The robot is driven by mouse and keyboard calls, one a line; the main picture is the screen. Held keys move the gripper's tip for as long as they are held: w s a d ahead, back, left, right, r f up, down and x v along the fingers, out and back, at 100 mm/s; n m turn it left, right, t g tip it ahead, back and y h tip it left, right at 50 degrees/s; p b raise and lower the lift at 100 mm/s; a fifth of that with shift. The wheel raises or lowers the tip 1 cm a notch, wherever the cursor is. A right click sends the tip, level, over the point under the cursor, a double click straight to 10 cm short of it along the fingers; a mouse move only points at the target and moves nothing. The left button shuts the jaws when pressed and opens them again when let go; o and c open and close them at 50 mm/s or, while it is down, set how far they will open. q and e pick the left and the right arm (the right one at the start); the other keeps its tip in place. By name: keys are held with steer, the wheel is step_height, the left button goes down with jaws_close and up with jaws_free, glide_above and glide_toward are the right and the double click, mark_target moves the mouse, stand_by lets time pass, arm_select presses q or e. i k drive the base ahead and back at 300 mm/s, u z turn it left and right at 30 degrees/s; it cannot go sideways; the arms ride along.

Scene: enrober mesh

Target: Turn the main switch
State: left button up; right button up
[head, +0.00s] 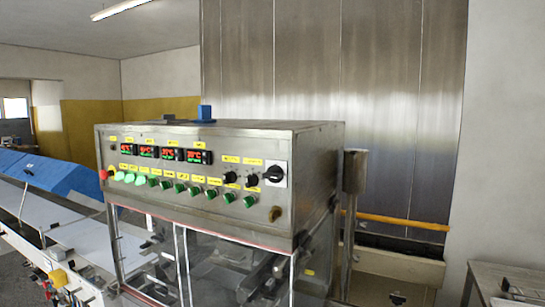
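A black rotary knob on a pale square plate, which looks like the main switch (274,174), sits at the upper right of the front of a steel control box (160,197). Its handle points roughly sideways. Two smaller black knobs are just to its left, the nearer one (252,181) close beside it. A brownish knob (275,213) is below it. Neither of my grippers shows in the head view. Nothing covers the switch.
The control box carries red digital displays (171,154), a row of green buttons and a red button (103,174). Clear panels are below it. A white conveyor (85,240) runs at left. A steel post (352,195) and yellow bar (400,221) are at right, with a table (505,278).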

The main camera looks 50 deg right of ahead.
mark_target(274, 173)
steer(key=z, duration=2.3)
steer(key=k, duration=0.2)
